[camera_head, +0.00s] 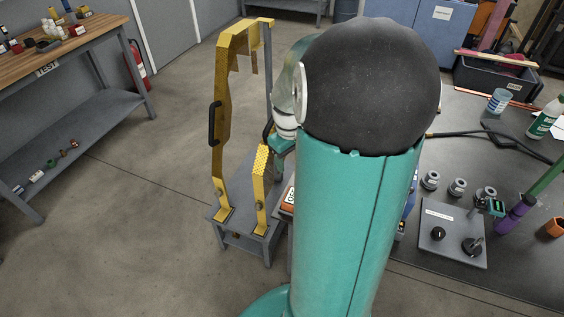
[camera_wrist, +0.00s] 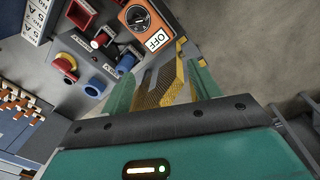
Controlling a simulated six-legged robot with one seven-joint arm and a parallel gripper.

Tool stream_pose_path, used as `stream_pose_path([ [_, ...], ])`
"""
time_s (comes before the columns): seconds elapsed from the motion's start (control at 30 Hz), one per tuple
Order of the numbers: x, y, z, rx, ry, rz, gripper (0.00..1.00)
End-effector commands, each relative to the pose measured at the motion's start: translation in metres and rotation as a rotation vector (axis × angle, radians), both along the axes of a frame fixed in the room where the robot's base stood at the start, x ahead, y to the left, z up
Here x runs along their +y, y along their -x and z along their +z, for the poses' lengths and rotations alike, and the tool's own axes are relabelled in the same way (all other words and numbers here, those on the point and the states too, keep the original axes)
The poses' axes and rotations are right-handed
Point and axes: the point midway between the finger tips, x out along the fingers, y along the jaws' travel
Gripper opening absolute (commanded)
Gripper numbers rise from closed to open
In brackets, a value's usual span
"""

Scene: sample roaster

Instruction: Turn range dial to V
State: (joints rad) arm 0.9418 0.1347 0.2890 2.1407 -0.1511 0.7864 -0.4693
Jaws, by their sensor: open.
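The dial's pointer setting is too small to read, and I cannot make out a V mark. The dial lies beyond the fingertips, and I see no contact. In the head view my arm hides most of the meter's area; an orange edge (camera_head: 289,197) shows beside it.
In the wrist view a grey panel carries a red knob (camera_wrist: 64,63), a blue-collared knob (camera_wrist: 95,88), a red plug (camera_wrist: 101,41) and a blue plug (camera_wrist: 127,62). A yellow perforated guard (camera_wrist: 160,88) is close beyond the fingers. In the head view a yellow frame (camera_head: 221,120) stands left of my arm.

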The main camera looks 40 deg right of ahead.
Motion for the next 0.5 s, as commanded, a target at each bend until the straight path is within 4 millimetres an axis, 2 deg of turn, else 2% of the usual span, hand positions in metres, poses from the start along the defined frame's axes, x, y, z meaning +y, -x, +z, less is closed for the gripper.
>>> stream_pose_path([
  [0.03, -0.021, 0.01, -0.018, 0.015, -0.028, -0.017, 0.62],
  [0.1, -0.043, 0.02, -0.037, 0.025, -0.057, -0.024, 0.62],
  [0.2, -0.065, 0.033, -0.057, 0.029, -0.09, -0.03, 0.62],
  [0.33, -0.079, 0.042, -0.07, 0.029, -0.108, -0.032, 0.62],
  [0.5, -0.08, 0.043, -0.085, 0.03, -0.113, -0.031, 0.62],
])
